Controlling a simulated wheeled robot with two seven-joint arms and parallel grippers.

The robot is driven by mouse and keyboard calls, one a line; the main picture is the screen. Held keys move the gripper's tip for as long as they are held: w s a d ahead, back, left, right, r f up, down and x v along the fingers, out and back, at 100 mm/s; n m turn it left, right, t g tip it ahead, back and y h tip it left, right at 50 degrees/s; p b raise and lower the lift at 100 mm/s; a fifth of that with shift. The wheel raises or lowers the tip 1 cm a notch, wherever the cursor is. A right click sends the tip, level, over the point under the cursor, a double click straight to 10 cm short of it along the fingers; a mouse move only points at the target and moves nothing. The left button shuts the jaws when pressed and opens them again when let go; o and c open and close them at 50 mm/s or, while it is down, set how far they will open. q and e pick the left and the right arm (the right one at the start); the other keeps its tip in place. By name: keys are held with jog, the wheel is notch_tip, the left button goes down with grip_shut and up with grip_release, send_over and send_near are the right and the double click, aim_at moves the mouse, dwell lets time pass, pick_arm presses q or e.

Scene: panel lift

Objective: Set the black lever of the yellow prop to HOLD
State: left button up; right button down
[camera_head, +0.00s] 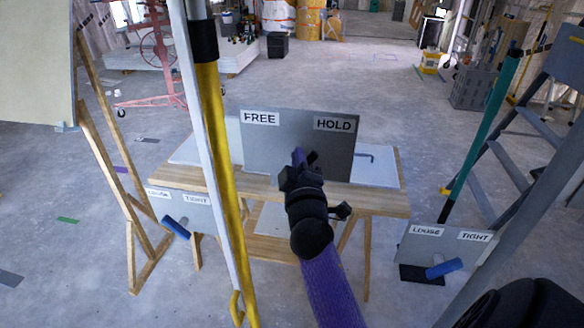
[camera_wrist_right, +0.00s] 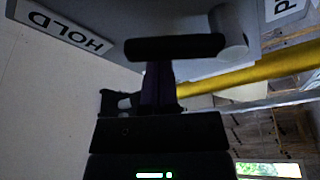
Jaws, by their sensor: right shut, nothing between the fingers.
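The yellow prop (camera_head: 215,120) stands upright left of my right arm in the head view. It also crosses the right wrist view (camera_wrist_right: 255,77). Behind the gripper is a grey board with a FREE label (camera_head: 261,117) and a HOLD label (camera_head: 334,124). In the right wrist view the black lever (camera_wrist_right: 172,47) sticks out sideways from a grey hub (camera_wrist_right: 230,28), its free end on the side of the HOLD label (camera_wrist_right: 65,34). My right gripper (camera_head: 298,158) is shut and empty, its tip close to the lever; contact cannot be told. The left gripper is out of view.
The board stands on a wooden table (camera_head: 385,204). Blue-handled LOOSE/TIGHT plates stand at the left (camera_head: 180,200) and at the right (camera_head: 432,250). A wooden easel frame (camera_head: 105,160) is at left, a blue stepladder (camera_head: 505,150) at right. Open concrete floor lies beyond.

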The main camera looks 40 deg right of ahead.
jog(key=shift+s+d+f+m+b, duration=0.15)
jog(key=shift+m+b, duration=0.3)
jog(key=shift+m, duration=0.25)
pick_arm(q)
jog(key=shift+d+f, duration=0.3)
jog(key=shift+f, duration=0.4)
pick_arm(e)
jog(key=shift+h, duration=0.3)
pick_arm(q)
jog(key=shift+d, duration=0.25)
